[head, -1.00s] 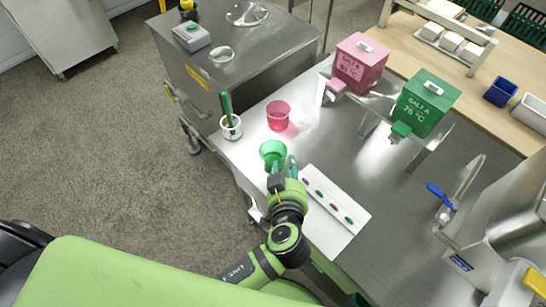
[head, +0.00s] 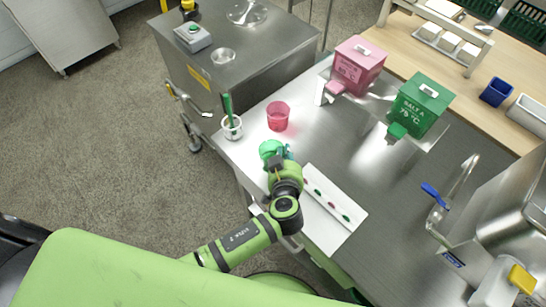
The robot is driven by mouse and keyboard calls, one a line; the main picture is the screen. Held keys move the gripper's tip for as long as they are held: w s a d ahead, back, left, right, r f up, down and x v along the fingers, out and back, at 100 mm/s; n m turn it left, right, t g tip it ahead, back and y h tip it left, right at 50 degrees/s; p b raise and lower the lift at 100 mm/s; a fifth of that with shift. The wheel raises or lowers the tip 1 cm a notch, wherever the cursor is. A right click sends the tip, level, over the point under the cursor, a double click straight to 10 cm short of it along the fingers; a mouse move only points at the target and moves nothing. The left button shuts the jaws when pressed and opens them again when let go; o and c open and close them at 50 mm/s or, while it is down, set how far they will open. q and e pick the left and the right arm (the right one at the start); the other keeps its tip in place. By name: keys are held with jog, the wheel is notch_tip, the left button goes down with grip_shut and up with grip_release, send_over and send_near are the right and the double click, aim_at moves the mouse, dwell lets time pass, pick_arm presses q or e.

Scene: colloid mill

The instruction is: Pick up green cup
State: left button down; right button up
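The green cup (head: 269,148) stands near the front left edge of the steel bench, partly covered by my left gripper. My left gripper (head: 278,154) is right at the cup, reaching over it from the near side. One teal fingertip shows at the cup's right side; the other finger is hidden, so I cannot tell whether the fingers touch or hold the cup. My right gripper is not in view.
A pink cup (head: 278,116) stands just behind, and a white holder (head: 232,127) with a green stick is at the left. A white strip (head: 330,205) with coloured dots lies right of my arm. Pink (head: 357,66) and green (head: 418,103) salt dispensers stand further back.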

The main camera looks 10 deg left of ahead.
pick_arm(q)
jog(key=shift+r, duration=0.25)
dwell(0.3)
jog(key=shift+r, duration=0.8)
jog(key=s+d+r+b, duration=0.4)
jog(key=s+d+r, duration=0.1)
jog(key=s+r, duration=0.4)
jog(key=shift+s, duration=0.65)
dwell(1.2)
